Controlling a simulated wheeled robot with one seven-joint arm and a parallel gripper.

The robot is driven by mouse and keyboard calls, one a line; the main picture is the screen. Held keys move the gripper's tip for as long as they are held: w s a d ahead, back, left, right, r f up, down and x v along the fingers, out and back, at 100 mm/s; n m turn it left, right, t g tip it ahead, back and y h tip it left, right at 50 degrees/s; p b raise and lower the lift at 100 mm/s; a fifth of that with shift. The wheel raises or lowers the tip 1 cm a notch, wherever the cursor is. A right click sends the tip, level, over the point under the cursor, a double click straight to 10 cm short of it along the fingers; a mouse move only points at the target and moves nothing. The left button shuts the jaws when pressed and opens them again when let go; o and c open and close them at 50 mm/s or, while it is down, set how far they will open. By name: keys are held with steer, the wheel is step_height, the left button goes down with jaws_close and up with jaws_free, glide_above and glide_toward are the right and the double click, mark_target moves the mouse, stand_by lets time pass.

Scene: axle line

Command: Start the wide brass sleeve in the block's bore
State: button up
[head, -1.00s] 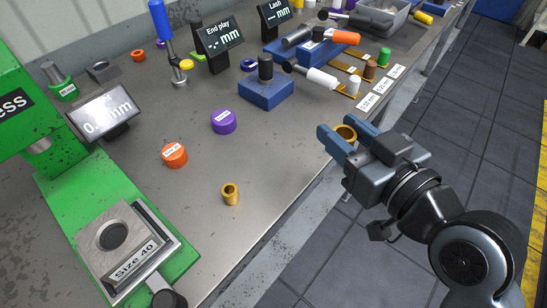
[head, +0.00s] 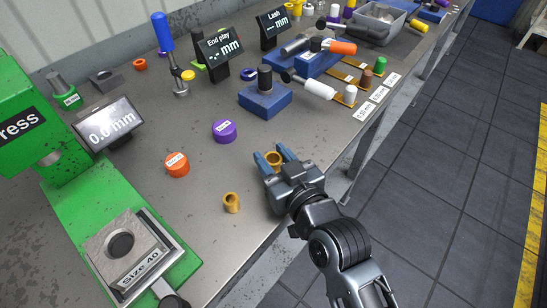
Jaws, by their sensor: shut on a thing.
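My gripper (head: 272,160) is shut on a wide brass sleeve (head: 273,157), whose ring shows between the blue fingers over the front edge of the bench. A narrower brass sleeve (head: 232,202) stands on the bench to the left of my gripper. The steel block (head: 155,245) marked "Size 40" sits on the green press base (head: 85,205) at lower left. Its round bore (head: 119,244) faces up and looks dark. My gripper is apart from the block, up and to the right of it. Whether the held sleeve touches the bench cannot be told.
An orange cap (head: 176,164) and a purple cap (head: 224,131) stand on the bench between my gripper and the press. The green press head (head: 30,125) and a display (head: 106,123) stand behind the block. A blue block (head: 265,100) with a dark post is farther back.

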steer(key=shift+f, duration=0.35)
steer(key=shift+f, duration=0.1)
steer(key=shift+f+b, duration=0.15)
steer(key=shift+b, duration=0.15)
steer(key=o, duration=1.2)
steer(key=shift+c, duration=0.2)
steer(key=shift+p, duration=0.3)
steer(key=shift+w+d+b+v, duration=0.15)
steer(key=shift+b+v, duration=0.5)
steer(key=shift+v, duration=1.3)
steer(key=shift+w+d+b+v, duration=0.15)
steer(key=shift+b+v, duration=0.45)
steer(key=shift+v, duration=1.35)
